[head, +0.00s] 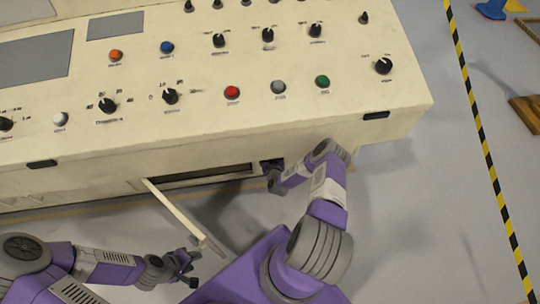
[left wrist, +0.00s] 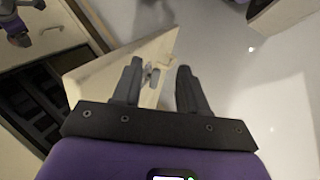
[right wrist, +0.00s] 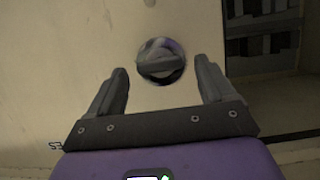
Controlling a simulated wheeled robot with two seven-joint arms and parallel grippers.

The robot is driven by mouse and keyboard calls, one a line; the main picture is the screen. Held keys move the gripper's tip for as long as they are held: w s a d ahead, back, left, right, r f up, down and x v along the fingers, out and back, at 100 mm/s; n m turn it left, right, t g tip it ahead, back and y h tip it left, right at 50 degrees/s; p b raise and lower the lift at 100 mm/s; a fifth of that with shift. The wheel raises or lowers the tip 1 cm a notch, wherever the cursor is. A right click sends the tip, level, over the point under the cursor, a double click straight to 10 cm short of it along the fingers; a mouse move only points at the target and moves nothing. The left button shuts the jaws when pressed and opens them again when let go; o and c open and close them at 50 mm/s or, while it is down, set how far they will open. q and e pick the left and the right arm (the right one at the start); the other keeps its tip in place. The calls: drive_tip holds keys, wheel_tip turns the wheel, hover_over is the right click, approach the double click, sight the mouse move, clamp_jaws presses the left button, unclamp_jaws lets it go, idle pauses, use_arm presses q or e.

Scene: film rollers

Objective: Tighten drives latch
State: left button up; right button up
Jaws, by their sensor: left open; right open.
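A round dark turn knob (right wrist: 160,62) with a raised bar sits on the cream front panel in the right wrist view; I cannot read a name for it. My right gripper (right wrist: 162,75) is open, with its fingers on either side of the knob and apart from it. In the head view my right gripper (head: 270,168) is at the console front, right of the open compartment, and hides the knob. My left gripper (left wrist: 160,66) is open by the cream hinged door (left wrist: 100,70), which has a small metal fitting (left wrist: 151,76). In the head view the left gripper (head: 190,268) is left of the door (head: 175,210).
The door stands swung out from a dark compartment (head: 200,177) in the console's front. The console top (head: 200,60) carries several knobs and coloured buttons. Grey floor is free to the right, up to a yellow-black stripe (head: 480,140).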

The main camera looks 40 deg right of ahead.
drive_tip(key=c, duration=1.1)
drive_tip(key=shift+o, duration=0.2)
drive_tip(key=shift+s+d+f+m+t+y, duration=0.1)
drive_tip(key=shift+d+f+m+t+y, duration=0.15)
drive_tip(key=shift+m+t+y, duration=1.25)
drive_tip(key=shift+s+d+f+m+t+y, duration=0.2)
drive_tip(key=shift+m+t, duration=0.25)
drive_tip(key=shift+m, duration=2.25)
drive_tip(key=shift+s+d+f+m+t+y, duration=0.1)
drive_tip(key=shift+f+m+t+y, duration=0.2)
drive_tip(key=shift+m+t+y, duration=1.2)
drive_tip(key=shift+m+g+h, duration=0.45)
drive_tip(key=shift+m+h, duration=0.35)
